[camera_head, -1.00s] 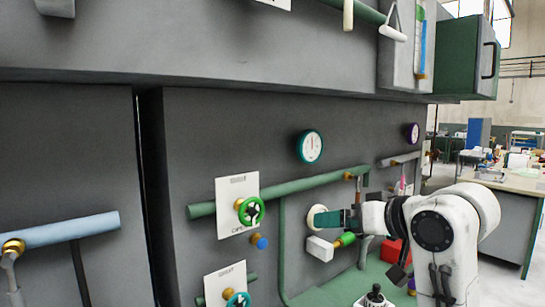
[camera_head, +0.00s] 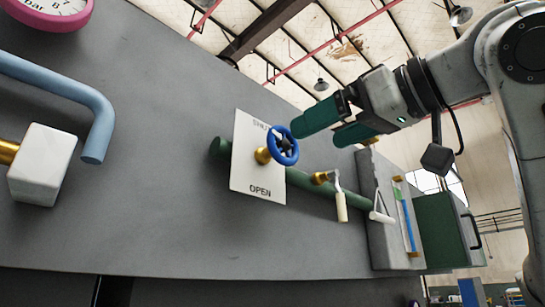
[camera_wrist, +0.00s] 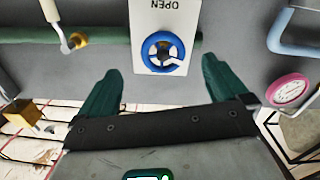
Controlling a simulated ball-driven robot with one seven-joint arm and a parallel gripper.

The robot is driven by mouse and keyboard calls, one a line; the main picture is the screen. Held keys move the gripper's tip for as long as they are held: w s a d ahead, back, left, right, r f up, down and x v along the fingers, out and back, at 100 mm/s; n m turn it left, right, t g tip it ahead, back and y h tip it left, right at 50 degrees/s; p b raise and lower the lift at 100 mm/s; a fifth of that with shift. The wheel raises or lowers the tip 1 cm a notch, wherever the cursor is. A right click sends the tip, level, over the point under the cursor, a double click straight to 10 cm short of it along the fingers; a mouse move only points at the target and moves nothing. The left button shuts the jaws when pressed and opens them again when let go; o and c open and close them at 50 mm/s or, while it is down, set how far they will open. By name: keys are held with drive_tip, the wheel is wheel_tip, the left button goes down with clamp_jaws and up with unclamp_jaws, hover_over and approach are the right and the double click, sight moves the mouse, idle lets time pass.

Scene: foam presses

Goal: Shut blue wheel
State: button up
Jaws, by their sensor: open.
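The blue wheel (camera_head: 284,146) sits on a brass stem in front of a white plate (camera_head: 258,180) marked SHUT at the top and OPEN at the bottom. In the wrist view the blue wheel (camera_wrist: 163,52) lies ahead of the gap between my fingers, and the plate (camera_wrist: 165,17) appears upside down behind it. My gripper (camera_head: 328,127) has green fingers and is open and empty. In the head view one fingertip overlaps or nearly meets the wheel's right rim; I cannot tell whether it touches. In the wrist view my gripper (camera_wrist: 157,88) shows space between both fingertips and the wheel.
A green pipe (camera_head: 318,187) runs behind the plate, with a white-handled brass valve (camera_head: 340,190) to the right. A blue pipe (camera_head: 70,90), a white block (camera_head: 42,165) and a pink gauge (camera_head: 50,12) are at left. A grey box (camera_head: 388,210) projects at right.

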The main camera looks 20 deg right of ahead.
sight(287, 147)
drive_tip(key=p+x, duration=0.4)
drive_tip(key=x, duration=0.6)
drive_tip(key=shift+w+a+r, duration=0.1)
drive_tip(key=shift+w+a, duration=0.2)
drive_tip(key=c, duration=0.9)
drive_tip(key=shift+c, duration=0.3)
